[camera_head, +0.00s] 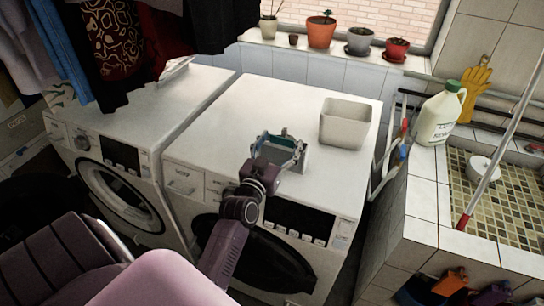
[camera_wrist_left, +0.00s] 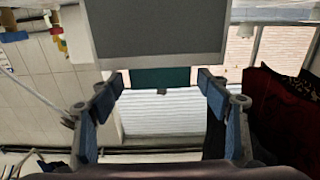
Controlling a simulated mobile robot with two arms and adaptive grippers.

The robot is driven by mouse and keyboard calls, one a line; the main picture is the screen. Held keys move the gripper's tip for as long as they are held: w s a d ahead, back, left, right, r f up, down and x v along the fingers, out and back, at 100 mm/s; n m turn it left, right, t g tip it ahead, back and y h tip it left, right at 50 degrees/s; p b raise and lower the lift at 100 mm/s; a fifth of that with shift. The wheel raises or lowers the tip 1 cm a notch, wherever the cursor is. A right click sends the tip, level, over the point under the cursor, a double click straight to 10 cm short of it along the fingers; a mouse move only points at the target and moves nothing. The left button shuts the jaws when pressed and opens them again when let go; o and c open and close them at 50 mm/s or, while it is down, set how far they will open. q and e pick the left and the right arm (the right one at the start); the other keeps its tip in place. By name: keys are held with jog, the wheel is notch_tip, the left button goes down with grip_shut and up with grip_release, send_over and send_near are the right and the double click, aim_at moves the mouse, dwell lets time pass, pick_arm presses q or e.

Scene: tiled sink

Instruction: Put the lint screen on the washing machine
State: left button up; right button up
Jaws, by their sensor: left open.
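The lint screen (camera_head: 297,160) looks like a grey piece with a teal part, at the front part of the right washing machine (camera_head: 250,110). In the left wrist view its grey panel (camera_wrist_left: 155,30) fills the upper middle, with the teal part (camera_wrist_left: 160,77) at its edge. My left gripper (camera_head: 280,143) is at it, its fingers apart on either side of the teal part. The gripper is open. Its fingers hide part of the screen. I cannot tell whether the screen rests fully on the machine top. My right gripper is not in view.
A white bin (camera_head: 345,123) stands on the right machine, behind and right of my gripper. Another washing machine (camera_head: 110,150) stands left, under hanging clothes (camera_head: 120,45). A tiled sink (camera_head: 505,190) with a white jug (camera_head: 437,118) is at right. The right machine's back left top is clear.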

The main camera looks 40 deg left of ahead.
pick_arm(q)
jog(key=b+v, duration=0.3)
jog(key=v, duration=0.8)
jog(key=shift+a, duration=0.1)
